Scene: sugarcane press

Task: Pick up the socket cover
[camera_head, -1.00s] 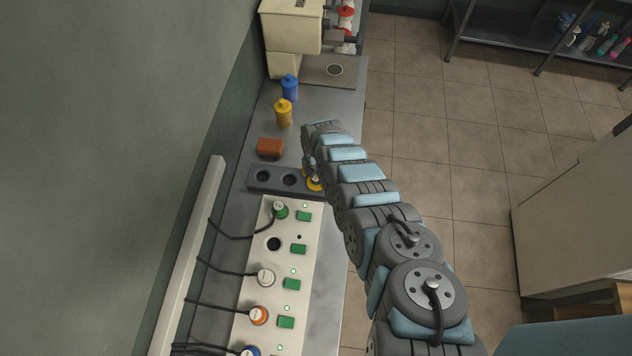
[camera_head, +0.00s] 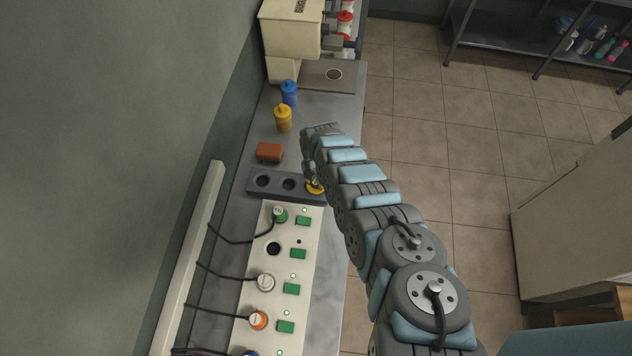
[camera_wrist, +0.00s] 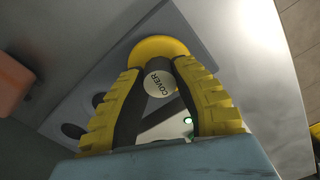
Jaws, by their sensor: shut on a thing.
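The socket cover (camera_wrist: 158,82) is a yellow disc with a pale round knob marked "COVER". In the wrist view it sits between the two yellow-and-black fingers of my gripper (camera_wrist: 172,76), which are shut on its knob. In the head view the cover (camera_head: 315,188) shows as a yellow patch at the right end of the dark grey holder strip (camera_head: 276,184). My gripper (camera_head: 312,178) is over that end, mostly hidden by my arm. I cannot tell whether the cover is resting in the holder or just clear of it.
A white socket panel (camera_head: 268,300) with plugs, cables, green switches and one bare dark socket (camera_head: 273,249) lies in front of the holder. A red-brown block (camera_head: 269,152), a yellow bottle (camera_head: 283,119) and a blue bottle (camera_head: 289,92) stand behind it. A press (camera_head: 290,28) stands farther back.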

